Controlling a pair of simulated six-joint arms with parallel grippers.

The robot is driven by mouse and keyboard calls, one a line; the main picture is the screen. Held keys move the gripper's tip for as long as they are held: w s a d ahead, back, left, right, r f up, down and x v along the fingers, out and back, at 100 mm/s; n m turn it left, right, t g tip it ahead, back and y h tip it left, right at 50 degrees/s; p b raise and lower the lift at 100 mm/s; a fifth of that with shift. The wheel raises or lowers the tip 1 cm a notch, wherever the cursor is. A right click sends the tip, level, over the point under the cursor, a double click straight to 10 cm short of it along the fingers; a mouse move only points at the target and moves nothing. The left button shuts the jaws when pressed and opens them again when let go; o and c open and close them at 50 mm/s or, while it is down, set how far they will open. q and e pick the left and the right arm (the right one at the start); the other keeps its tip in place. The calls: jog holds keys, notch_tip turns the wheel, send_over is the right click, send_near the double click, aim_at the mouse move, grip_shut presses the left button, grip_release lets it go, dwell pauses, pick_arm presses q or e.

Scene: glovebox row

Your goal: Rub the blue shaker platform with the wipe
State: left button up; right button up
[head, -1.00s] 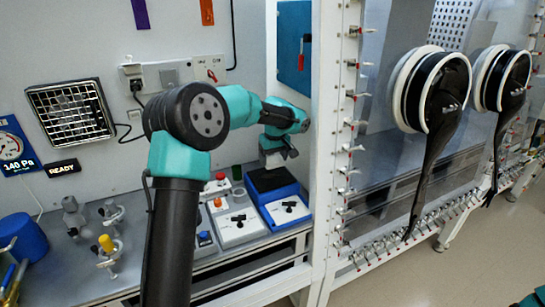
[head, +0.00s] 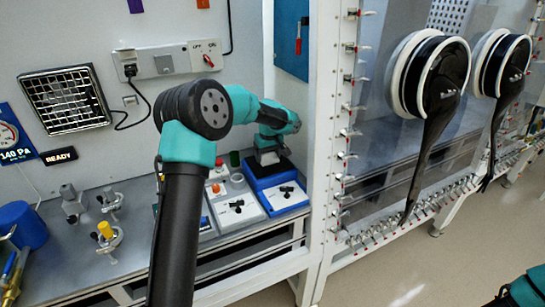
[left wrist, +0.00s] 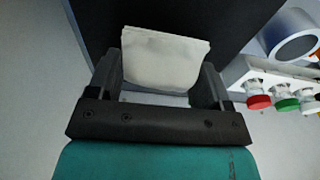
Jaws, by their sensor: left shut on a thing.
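The blue shaker (head: 278,202) stands on the bench near the enclosure's white frame. Its platform has a dark top (head: 285,167), which fills the background in the left wrist view (left wrist: 240,22). My left gripper (head: 267,150) is over the platform. It is shut on a pale folded wipe (left wrist: 165,58), seen between the two fingers of the gripper (left wrist: 162,80) in the left wrist view. The wipe (head: 267,158) appears at or just above the dark top; contact is not clear. My right gripper is not in view.
Clamps (head: 107,238) and a blue container (head: 22,225) are further left. The white frame post (head: 325,150) is close on the right.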

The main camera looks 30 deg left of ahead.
aim_at(271, 161)
pick_arm(q)
jog(key=shift+w+a+f, duration=0.25)
jog(key=shift+a+f, duration=0.05)
jog(key=shift+a, duration=0.15)
jog(key=shift+w+r, duration=0.1)
jog(key=shift+r, duration=0.05)
jog(key=shift+s+d, duration=0.6)
jog(key=shift+d, duration=0.25)
jog(key=shift+s+d, duration=0.6)
jog(key=shift+d, duration=0.2)
jog(key=shift+a+r, duration=0.1)
jog(key=shift+r, duration=3.95)
